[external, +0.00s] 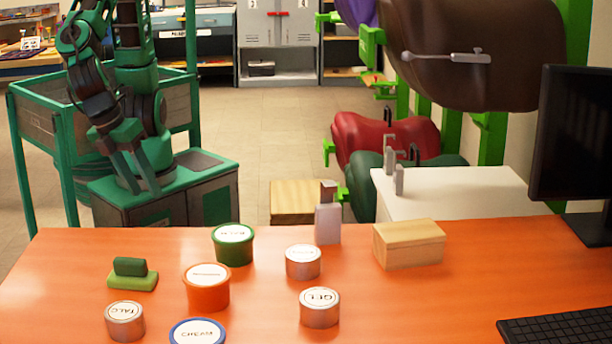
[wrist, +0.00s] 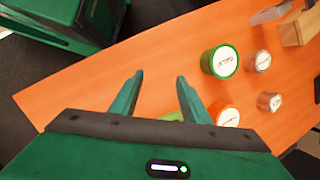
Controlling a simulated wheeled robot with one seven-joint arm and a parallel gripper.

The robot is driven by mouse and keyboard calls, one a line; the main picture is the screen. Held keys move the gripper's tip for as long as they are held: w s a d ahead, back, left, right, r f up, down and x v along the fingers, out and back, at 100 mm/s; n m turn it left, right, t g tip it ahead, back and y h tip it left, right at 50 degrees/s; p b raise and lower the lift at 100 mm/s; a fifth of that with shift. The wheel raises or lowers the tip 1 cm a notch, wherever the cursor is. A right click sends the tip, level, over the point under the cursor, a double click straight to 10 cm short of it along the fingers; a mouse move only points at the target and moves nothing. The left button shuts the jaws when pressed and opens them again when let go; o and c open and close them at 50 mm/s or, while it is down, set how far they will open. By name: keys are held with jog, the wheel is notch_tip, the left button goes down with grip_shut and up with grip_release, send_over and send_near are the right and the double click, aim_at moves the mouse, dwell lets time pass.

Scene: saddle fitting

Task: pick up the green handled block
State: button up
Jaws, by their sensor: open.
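The green handled block (external: 132,274) sits on the orange table (external: 60,257) at its left side, a light green base with a darker green handle on top. In the wrist view only a small part of the green block (wrist: 174,116) shows between the fingers, the rest hidden behind my gripper body. My gripper (wrist: 158,78) is open and empty. In the external view my gripper (external: 137,188) is beyond the far table edge, pointing down, apart from the block.
Near the block stand a TALC tin (external: 125,321), an orange tub (external: 206,288), a green tub (external: 233,244) and a blue-rimmed tub (external: 198,333). The table's left end is clear.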

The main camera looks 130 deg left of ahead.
aim_at(125, 259)
jog(key=d+f+m+t+y, duration=0.1)
jog(key=d+f+m+t, duration=0.1)
jog(key=d+m+t, duration=0.1)
jog(key=w+d+f+m+t+y, duration=0.1)
jog(key=d+f+m+t+y, duration=0.1)
jog(key=d+m, duration=0.3)
jog(key=d+f+m+t+y, duration=0.1)
jog(key=d+m+t, duration=0.3)
jog(key=d, duration=0.4)
jog(key=shift+w+f+m, duration=0.15)
jog(key=shift+f+m, duration=0.25)
jog(key=shift+f, duration=0.25)
jog(key=shift+w+t, duration=0.1)
jog(key=shift+t, duration=0.2)
jog(key=x, duration=0.5)
jog(key=shift+d+x, duration=0.25)
jog(key=shift+x, duration=2.5)
jog(key=shift+w, duration=0.15)
grip_shut()
